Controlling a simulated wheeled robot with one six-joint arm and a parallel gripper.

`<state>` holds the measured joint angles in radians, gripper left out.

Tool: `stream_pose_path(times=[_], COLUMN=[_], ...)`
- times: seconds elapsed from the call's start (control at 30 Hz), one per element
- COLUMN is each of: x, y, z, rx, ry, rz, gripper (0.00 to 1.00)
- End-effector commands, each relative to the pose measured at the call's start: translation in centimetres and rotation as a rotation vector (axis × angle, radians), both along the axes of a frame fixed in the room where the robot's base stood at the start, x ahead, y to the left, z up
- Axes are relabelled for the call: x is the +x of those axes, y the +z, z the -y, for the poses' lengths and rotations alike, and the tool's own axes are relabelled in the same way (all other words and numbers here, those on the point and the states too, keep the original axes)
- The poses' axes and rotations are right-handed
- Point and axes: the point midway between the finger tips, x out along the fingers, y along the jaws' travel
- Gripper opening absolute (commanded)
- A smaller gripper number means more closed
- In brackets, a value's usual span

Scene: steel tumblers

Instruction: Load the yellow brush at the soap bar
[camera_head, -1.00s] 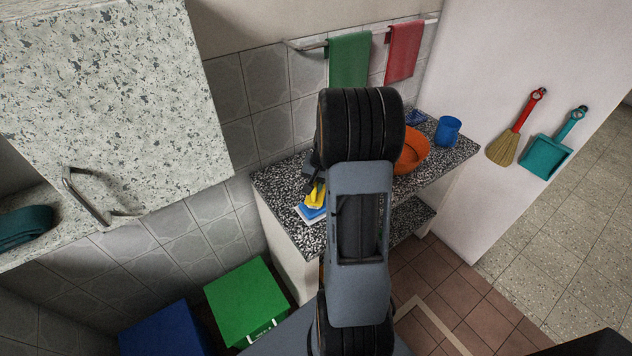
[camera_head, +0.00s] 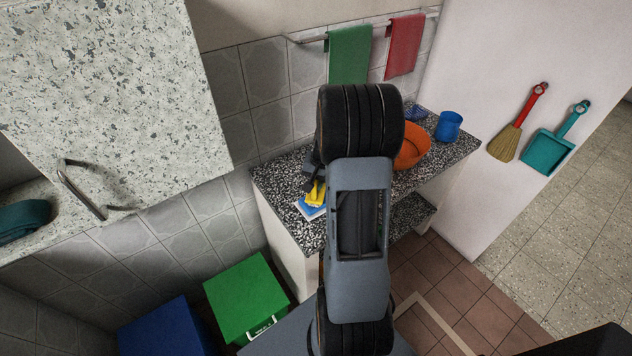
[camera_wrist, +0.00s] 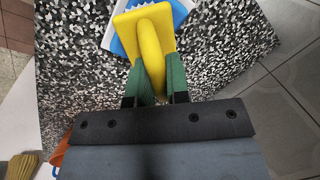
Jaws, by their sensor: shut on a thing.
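The yellow brush (camera_wrist: 154,55) is held in my gripper (camera_wrist: 156,78) in the wrist view. The gripper's green fingers are shut on its rounded handle from both sides. The brush's flat yellow head lies over a blue and white item (camera_wrist: 117,43) on the speckled counter. This may be the soap bar on its dish, but most of it is hidden under the brush. I cannot tell whether the brush touches it. In the head view the yellow brush (camera_head: 316,192) and the blue and white item (camera_head: 309,210) show beside my arm, which hides much of the gripper.
An orange bowl (camera_head: 412,150) and a blue cup (camera_head: 449,126) stand on the speckled counter (camera_head: 282,180), right of my arm. A green box (camera_head: 245,298) and a blue box (camera_head: 165,330) stand below left. A cabinet door (camera_head: 110,70) fills the upper left.

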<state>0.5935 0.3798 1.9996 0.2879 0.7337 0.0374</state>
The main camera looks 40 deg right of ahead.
Motion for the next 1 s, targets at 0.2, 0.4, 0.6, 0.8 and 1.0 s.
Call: stream_pose_path(times=[0.2,0.4,0.6,0.8,1.0], x=[0.01,0.01,0.00,0.00,0.00], y=[-0.22,-0.47,-0.71,-0.96,-0.93], z=[0.00,0.01,0.00,0.00,0.00], rx=[0.000,0.000,0.000,0.000,0.000], ry=[0.000,0.000,0.000,0.000,0.000], rz=[0.000,0.000,0.000,0.000,0.000], gripper=[0.00,0.00,0.00,0.00,0.00])
